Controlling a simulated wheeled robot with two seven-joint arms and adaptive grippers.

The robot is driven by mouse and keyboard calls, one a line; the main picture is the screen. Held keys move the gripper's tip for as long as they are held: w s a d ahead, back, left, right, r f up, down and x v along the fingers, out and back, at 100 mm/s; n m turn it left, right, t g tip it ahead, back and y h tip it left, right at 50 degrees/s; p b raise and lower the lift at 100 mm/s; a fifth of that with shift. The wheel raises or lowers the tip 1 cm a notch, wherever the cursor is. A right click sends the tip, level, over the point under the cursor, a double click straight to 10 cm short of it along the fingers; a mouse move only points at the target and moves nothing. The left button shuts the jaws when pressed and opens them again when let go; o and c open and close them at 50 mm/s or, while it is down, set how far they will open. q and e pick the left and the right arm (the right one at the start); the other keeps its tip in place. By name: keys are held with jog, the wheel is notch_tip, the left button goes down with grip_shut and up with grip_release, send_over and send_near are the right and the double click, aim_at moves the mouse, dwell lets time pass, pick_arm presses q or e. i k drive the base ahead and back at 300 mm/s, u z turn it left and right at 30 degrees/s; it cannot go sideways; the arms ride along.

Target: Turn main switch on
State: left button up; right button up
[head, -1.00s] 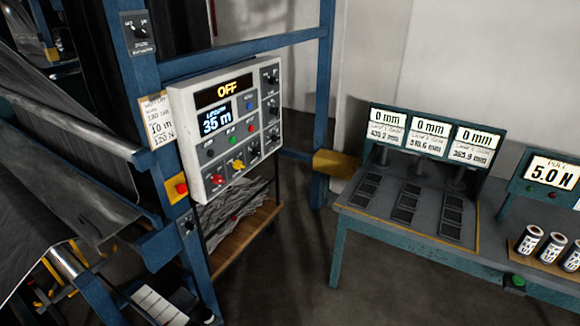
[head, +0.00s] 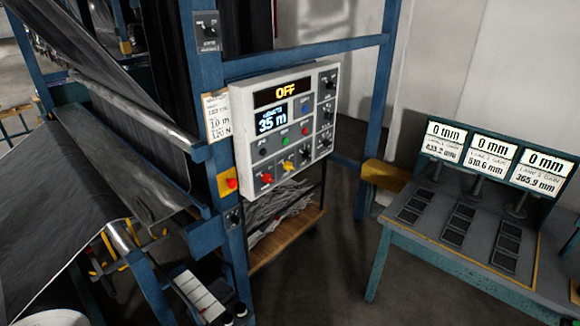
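A white control panel (head: 270,151) is mounted on a blue frame near the middle of the head view. Its top display (head: 284,91) reads OFF, and a smaller display (head: 270,120) below it reads 35 m. The panel has several dark rotary knobs on its right side, such as the top knob (head: 327,81), plus coloured buttons and red and yellow knobs. A small dark switch box (head: 208,31) sits on the post above, and a small dark switch (head: 234,217) sits lower on the post. I cannot tell which one is the main switch. Neither gripper is in view.
A red button on a yellow plate (head: 228,183) is on the post left of the panel. Grey web material (head: 60,210) and rollers fill the left side. A blue bench (head: 450,262) with displays stands at the right. Bare floor (head: 325,275) lies between the frame and the bench.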

aim_at(266, 178)
jog(key=u, duration=0.25)
jog(key=k, duration=0.6)
jog(key=u, duration=0.55)
jog(key=k, duration=0.6)
jog(key=z, duration=0.65)
jog(key=i, duration=0.55)
jog(key=z, duration=0.55)
jog(key=i, duration=0.7)
jog(key=u, duration=0.75)
jog(key=i, duration=0.5)
jog(key=u, duration=0.55)
